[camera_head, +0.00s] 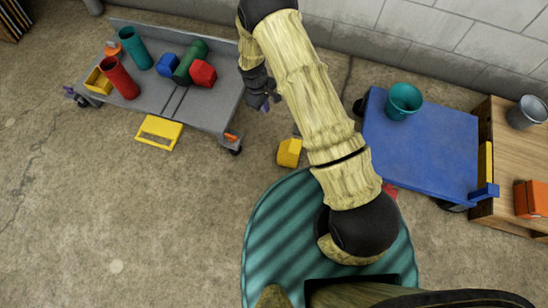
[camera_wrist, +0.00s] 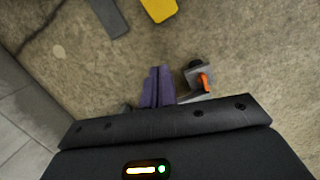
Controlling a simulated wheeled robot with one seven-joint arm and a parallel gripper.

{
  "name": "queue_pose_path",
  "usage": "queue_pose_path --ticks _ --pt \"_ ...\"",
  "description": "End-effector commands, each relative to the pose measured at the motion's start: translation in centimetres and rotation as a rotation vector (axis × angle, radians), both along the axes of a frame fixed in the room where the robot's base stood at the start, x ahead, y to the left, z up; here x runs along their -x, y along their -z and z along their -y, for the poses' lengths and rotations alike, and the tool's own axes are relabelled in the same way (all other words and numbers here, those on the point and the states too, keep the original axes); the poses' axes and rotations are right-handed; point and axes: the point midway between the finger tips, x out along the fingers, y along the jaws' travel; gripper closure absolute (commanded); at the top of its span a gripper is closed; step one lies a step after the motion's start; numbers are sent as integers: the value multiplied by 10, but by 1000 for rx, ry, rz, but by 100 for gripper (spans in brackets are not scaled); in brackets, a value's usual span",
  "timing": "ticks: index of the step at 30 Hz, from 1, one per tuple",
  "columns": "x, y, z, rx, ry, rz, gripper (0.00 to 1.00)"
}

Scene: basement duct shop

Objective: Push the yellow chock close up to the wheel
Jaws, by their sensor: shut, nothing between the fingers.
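The yellow chock (camera_head: 289,152) sits on the concrete floor, just left of my arm. In the wrist view part of a yellow block, apparently the chock (camera_wrist: 158,8), shows at the top edge. A dark caster wheel (camera_head: 236,151) under the grey cart's near right corner has an orange pedal above it; it also shows in the wrist view (camera_wrist: 196,66). A clear strip of floor separates chock and wheel. My gripper (camera_head: 266,102) is shut and empty, beside the cart's right end; its purple fingers (camera_wrist: 158,88) touch neither.
The grey cart (camera_head: 205,112) carries red, green, teal and blue pieces. A yellow frame (camera_head: 160,132) lies at its front edge. A blue cart (camera_head: 430,150) with a teal bucket (camera_head: 404,101) stands right. A grey bar (camera_wrist: 109,16) lies near the chock. The floor between is mostly clear.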

Motion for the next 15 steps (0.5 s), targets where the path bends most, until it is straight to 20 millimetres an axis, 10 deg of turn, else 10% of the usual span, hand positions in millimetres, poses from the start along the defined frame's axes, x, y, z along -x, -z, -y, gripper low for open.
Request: queue_pose_path --ticks 1,7,15 --pt "3 44 -6 8 -34 -13 100" --pt "14 147 -22 38 -155 -54 100" --pt "22 200 -30 56 -231 -76 100"
